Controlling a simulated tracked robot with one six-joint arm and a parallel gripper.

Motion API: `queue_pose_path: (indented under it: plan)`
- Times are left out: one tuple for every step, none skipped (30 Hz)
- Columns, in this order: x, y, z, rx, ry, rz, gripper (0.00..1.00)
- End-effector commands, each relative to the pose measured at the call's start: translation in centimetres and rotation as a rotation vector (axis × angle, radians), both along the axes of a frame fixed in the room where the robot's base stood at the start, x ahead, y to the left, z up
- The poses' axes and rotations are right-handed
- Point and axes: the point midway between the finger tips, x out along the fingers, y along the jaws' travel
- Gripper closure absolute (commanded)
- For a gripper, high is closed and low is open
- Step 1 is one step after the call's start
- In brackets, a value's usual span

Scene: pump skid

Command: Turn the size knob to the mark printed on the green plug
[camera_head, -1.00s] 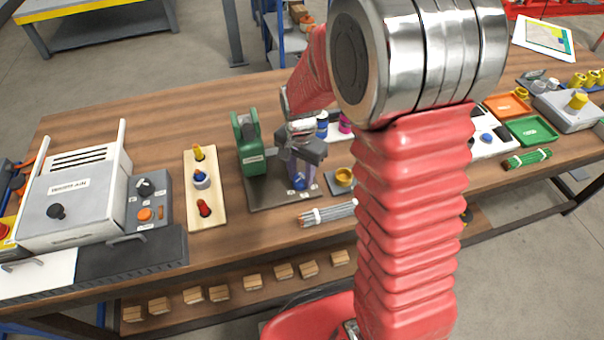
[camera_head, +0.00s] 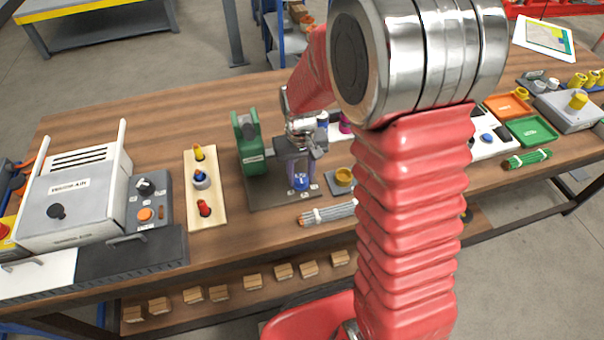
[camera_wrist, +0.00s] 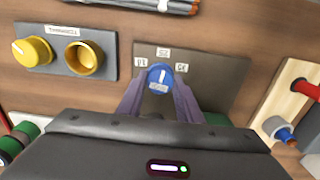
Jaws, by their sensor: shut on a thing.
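The size knob (camera_wrist: 159,77) is blue with a white line on top. In the wrist view the line points up towards the middle one of three small white labels on the grey plate (camera_wrist: 215,75); the print is too small to read surely. My gripper (camera_wrist: 160,92) is shut on the knob, one purple-grey finger on each side. The knob also shows in the head view (camera_head: 301,183), under my gripper (camera_head: 300,174). A green cylinder (camera_wrist: 25,130) at the wrist view's left edge may be the green plug. I see no legible mark on it.
A green machine (camera_head: 249,150) stands close left of my gripper on the same plate. A board with coloured plugs (camera_head: 205,188) lies further left. A block with a yellow ring (camera_head: 343,177) and a grey rod bundle (camera_head: 328,213) lie close right and in front.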

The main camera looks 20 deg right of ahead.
Motion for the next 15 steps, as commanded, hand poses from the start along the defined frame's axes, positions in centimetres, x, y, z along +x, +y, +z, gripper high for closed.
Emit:
queue_pose_path:
  plan:
    - [-0.04,0.04,0.02,0.001,0.001,0.042,0.9]
    - [-0.04,0.04,0.02,0.001,0.001,0.071,0.9]
    - [-0.04,0.04,0.01,0.001,0.001,0.109,0.9]
    - [-0.04,0.04,0.01,0.001,0.001,0.137,0.9]
    - [-0.04,0.03,0.01,0.001,0.001,0.165,0.9]
    - [-0.05,0.03,0.01,0.001,0.001,0.204,0.9]
    - [-0.05,0.03,0.01,0.001,0.001,0.232,0.9]
    - [-0.05,0.03,0.01,0.001,0.001,0.26,0.9]
    - [-0.05,0.03,0.01,0.001,0.001,0.299,0.9]
    - [-0.05,0.02,0.01,0.001,0.001,0.327,0.9]
    - [-0.05,0.02,0.01,0.001,0.001,0.355,0.9]
    - [-0.05,0.02,0.01,0.001,0.001,0.394,0.9]
    - [-0.05,0.02,0.01,0.001,0.001,0.422,0.9]
    - [-0.06,0.01,0.01,0.001,0.001,0.45,0.9]
    - [-0.05,0.01,0.01,0.001,0.001,0.489,0.9]
